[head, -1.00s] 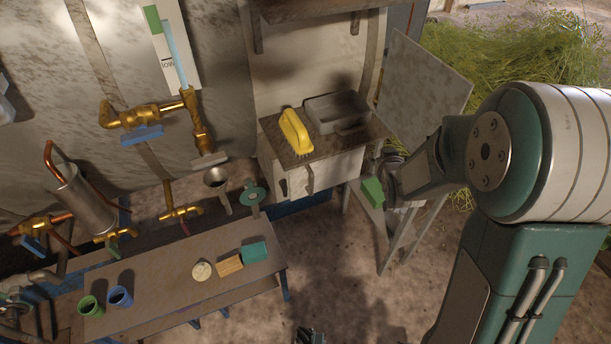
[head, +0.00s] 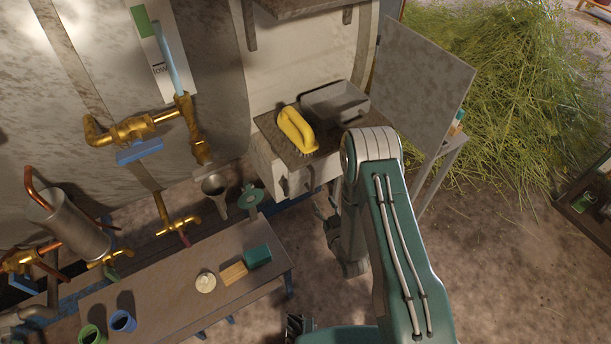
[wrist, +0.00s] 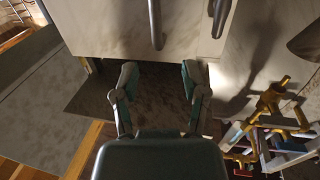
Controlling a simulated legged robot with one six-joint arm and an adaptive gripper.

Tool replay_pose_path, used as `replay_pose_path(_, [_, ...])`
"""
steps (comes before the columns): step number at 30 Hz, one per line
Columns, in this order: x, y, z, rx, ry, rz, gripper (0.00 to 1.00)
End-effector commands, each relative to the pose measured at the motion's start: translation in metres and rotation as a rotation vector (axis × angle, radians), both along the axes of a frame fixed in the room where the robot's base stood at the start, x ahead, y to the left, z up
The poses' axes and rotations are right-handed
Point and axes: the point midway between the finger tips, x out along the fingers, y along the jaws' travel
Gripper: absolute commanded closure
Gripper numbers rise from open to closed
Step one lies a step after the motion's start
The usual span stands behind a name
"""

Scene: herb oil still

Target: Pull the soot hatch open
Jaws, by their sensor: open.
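The pale front panel, which looks like the soot hatch (head: 296,182), is on a brown-topped box below the yellow brush. It looks closed and carries an upright dark bar handle (head: 309,179). In the wrist view the pale panel (wrist: 110,25) fills the top, with the handle (wrist: 156,22) hanging down its middle. A second, smaller dark bar (wrist: 218,18) is at the panel's right. My gripper (wrist: 158,82) is open and empty, its fingers apart below the handle in the picture and not around it. In the head view my arm partly hides the gripper, close in front of the box.
A yellow brush (head: 297,130) and a grey tray (head: 335,102) sit on the box top. A grey upright board (head: 421,82) stands at its right. A bench (head: 170,290) with cups and blocks is at left, near my arm. Open floor (head: 480,250) lies at right.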

Motion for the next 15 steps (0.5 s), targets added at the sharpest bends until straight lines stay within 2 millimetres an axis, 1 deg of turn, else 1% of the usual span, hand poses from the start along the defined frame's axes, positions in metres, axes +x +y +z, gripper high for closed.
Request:
replay_pose_path(2, [0.001,-0.001,-0.001,0.005,-0.006,0.000,0.43])
replay_pose_path(5, [0.011,0.003,0.000,0.004,-0.008,0.000,0.43])
replay_pose_path(15, [0.068,0.031,-0.001,-0.001,-0.008,0.001,0.43])
